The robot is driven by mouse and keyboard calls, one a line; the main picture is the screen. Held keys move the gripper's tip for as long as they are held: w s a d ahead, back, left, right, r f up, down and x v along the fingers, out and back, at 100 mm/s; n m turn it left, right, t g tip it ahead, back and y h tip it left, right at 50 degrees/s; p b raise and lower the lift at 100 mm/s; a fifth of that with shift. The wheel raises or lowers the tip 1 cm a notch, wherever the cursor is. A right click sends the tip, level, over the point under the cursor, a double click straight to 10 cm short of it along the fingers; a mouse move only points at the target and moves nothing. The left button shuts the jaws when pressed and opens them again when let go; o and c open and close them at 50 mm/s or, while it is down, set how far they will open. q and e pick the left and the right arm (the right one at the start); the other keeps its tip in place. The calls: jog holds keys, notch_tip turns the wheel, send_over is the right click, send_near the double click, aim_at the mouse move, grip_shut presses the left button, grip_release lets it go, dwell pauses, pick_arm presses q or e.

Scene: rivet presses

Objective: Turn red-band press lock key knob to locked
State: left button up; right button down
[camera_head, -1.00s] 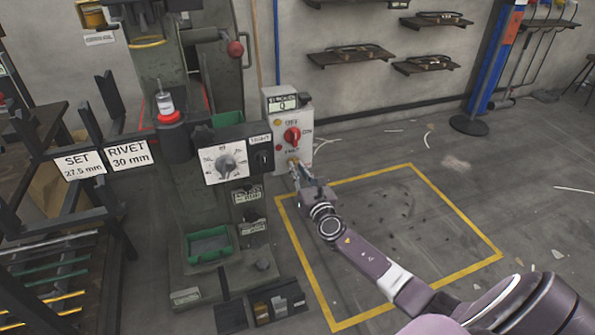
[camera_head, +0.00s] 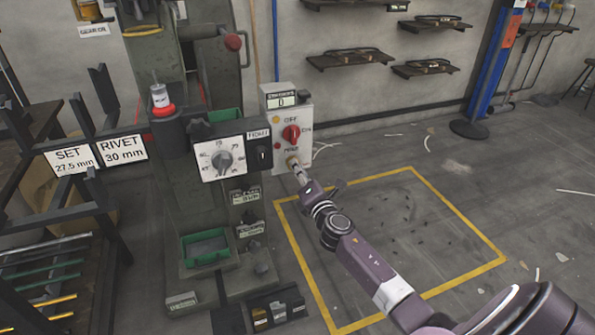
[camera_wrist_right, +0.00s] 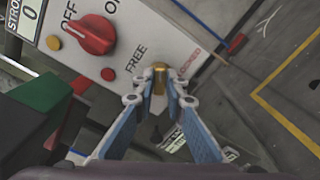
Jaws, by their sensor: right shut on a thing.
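The press (camera_head: 200,215) has a red band (camera_head: 163,111) on its column. Its white control box (camera_head: 286,122) carries the brass lock key knob (camera_head: 292,160), low on the face. In the right wrist view the knob (camera_wrist_right: 160,80) sits between the printed words FREE and LOCKED. My right gripper (camera_head: 298,171) reaches the box from the lower right. In the wrist view its two fingertips (camera_wrist_right: 161,90) are shut on the knob, one on each side. The fingers partly cover the knob, so its exact pointing direction is hard to tell. My left gripper is not in view.
A red rotary switch (camera_wrist_right: 88,35) marked OFF sits on the same box, close to the knob. A rack (camera_head: 60,230) stands at left.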

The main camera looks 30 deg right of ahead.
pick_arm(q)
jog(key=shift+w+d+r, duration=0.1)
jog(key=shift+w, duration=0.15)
pick_arm(e)
jog(key=shift+f+m, duration=0.15)
jog(key=shift+m, duration=2.85)
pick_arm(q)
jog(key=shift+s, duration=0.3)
pick_arm(e)
jog(key=shift+m, duration=0.3)
jog(key=c, duration=2)
grip_release()
jog(key=shift+o, duration=0.2)
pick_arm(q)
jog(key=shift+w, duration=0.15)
pick_arm(e)
jog(key=shift+s, duration=0.1)
jog(key=v, duration=1.2)
